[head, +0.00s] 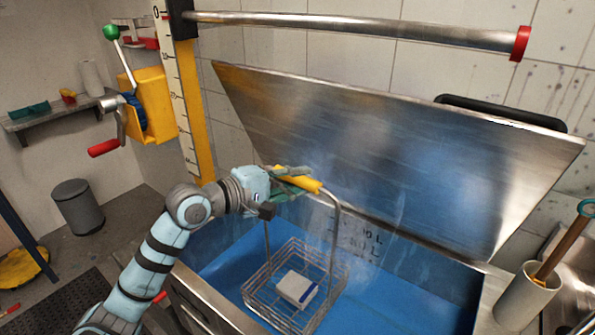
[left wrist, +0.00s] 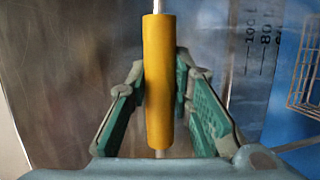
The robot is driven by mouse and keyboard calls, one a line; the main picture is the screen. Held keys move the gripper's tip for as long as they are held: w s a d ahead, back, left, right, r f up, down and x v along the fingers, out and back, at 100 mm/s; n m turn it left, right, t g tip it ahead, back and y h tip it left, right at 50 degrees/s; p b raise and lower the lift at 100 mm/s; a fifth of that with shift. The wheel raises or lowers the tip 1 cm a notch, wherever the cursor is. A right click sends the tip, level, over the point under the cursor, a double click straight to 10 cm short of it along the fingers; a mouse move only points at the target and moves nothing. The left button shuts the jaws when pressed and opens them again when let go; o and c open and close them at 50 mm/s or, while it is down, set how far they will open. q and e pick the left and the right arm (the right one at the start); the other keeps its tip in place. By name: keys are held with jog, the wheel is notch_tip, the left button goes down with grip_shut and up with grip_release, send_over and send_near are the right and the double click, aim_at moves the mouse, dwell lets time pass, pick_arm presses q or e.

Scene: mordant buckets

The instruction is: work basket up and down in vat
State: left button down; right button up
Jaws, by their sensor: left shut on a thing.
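The vat (head: 420,290) is a metal-rimmed tank with a blue inside and blue liquid, its steel lid (head: 390,150) tilted open at the back. A wire basket (head: 262,300) with a tall handle hangs in the vat and holds a white block with a blue edge (head: 296,288). My left gripper (head: 290,183) is shut on the basket's yellow handle grip (head: 312,184), above the vat. In the left wrist view the yellow grip (left wrist: 158,80) stands between the green finger pads. Whether the basket touches the bottom I cannot tell. My right gripper is not in view.
A yellow winch (head: 150,105) with a crank and a green-knobbed lever is on the scale post (head: 181,90) at left. A horizontal steel bar (head: 370,32) runs above the lid. A white cylinder with a brush (head: 526,295) stands at the vat's right. A grey bin (head: 78,208) stands on the floor.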

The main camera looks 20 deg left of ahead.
pick_arm(q)
notch_tip(320, 180, down, 16)
jog(key=b, duration=0.8)
notch_tip(320, 180, up, 15)
jog(key=p, duration=2)
jog(key=shift+r, duration=0.15)
jog(key=shift+f, duration=0.25)
dwell(0.6)
dwell(0.8)
